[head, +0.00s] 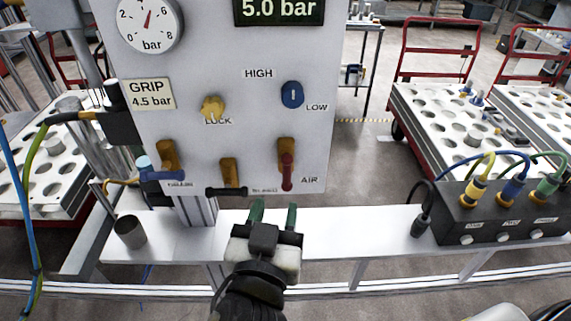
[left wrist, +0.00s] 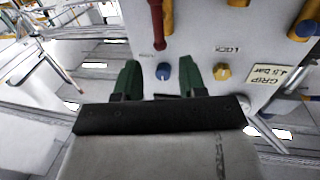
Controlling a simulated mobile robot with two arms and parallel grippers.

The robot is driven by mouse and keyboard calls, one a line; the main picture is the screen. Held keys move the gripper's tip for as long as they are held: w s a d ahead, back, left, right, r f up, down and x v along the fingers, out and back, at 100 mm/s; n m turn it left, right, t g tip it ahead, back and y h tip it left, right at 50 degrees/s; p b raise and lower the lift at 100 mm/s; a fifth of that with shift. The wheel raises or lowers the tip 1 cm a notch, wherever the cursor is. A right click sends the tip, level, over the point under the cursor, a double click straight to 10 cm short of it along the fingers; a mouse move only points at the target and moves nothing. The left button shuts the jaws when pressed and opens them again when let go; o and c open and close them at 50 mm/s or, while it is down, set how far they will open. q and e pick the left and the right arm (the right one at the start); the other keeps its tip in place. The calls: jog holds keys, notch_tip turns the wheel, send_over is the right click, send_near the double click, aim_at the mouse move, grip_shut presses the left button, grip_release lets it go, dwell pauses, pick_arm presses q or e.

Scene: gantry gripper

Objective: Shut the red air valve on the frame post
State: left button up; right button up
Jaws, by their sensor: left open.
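The red air valve (head: 287,172) is at the lower right of the grey panel, beside the label AIR. Its red handle points straight down from a brass-coloured body. It also shows upside down at the top of the left wrist view (left wrist: 157,22). My left gripper (head: 274,214) is open and empty, its two green fingers pointing up toward the panel, just below the red handle. In the left wrist view my left gripper (left wrist: 160,80) has its fingers spread, with the handle beyond them and apart from them. My right gripper is in neither view.
A blue-handled valve (head: 162,175) and a black-handled valve (head: 227,190) sit left of the red one, handles sideways. Above are a yellow knob (head: 212,107) and a blue knob (head: 292,95). A grey cup (head: 130,232) and a black connector box (head: 495,210) stand on the white beam.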

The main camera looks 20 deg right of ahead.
aim_at(286, 172)
pick_arm(q)
jog(key=p+x, duration=0.2)
jog(key=x, duration=0.8)
jog(key=shift+w+d, duration=0.1)
jog(key=shift+d, duration=0.05)
